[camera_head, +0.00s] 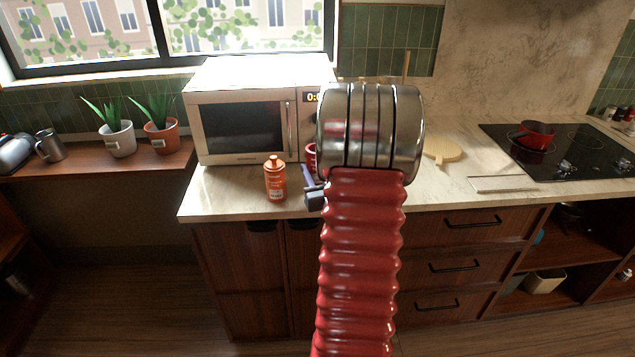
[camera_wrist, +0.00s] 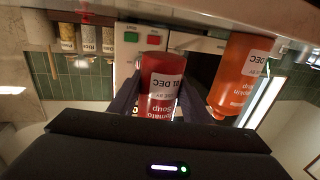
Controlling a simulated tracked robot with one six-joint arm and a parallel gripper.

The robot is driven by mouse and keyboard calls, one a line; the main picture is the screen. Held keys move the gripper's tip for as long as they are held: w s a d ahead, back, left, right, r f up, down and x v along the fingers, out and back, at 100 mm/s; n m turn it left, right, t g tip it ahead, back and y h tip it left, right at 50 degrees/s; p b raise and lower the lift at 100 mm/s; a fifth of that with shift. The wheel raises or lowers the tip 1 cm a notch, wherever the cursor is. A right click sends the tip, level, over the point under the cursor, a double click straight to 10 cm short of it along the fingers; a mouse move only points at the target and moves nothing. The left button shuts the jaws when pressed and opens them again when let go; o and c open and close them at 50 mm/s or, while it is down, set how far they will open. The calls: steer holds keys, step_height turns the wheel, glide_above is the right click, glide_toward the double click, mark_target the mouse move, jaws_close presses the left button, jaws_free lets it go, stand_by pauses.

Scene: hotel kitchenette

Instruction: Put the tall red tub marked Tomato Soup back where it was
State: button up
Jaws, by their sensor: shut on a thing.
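In the wrist view, which is upside down, the red tub marked Tomato Soup (camera_wrist: 162,85) sits between the two dark fingers of my gripper (camera_wrist: 158,92). The gripper is shut on its sides. Its base appears apart from the counter, but the exact gap is unclear. In the head view, my arm hides most of the gripper (camera_head: 314,193). A small red patch (camera_head: 310,156) shows beside the arm, in front of the microwave; I cannot tell whether it is the tub.
An orange bottle (camera_head: 275,179) stands on the counter (camera_head: 230,195) beside my gripper; it also shows close by in the wrist view (camera_wrist: 238,72). The white microwave (camera_head: 245,75) stands behind. Several labelled jars (camera_wrist: 88,38) show in the wrist view. A red pot (camera_head: 537,134) is on the hob.

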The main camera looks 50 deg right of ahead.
steer(key=shift+f, duration=0.1)
steer(key=shift+f, duration=2)
steer(key=shift+f, duration=0.1)
steer(key=o, duration=1.2)
steer(key=shift+s, duration=0.1)
steer(key=v, duration=1.1)
steer(key=shift+s+a, duration=0.2)
steer(key=shift+s, duration=0.1)
steer(key=shift+w, duration=0.1)
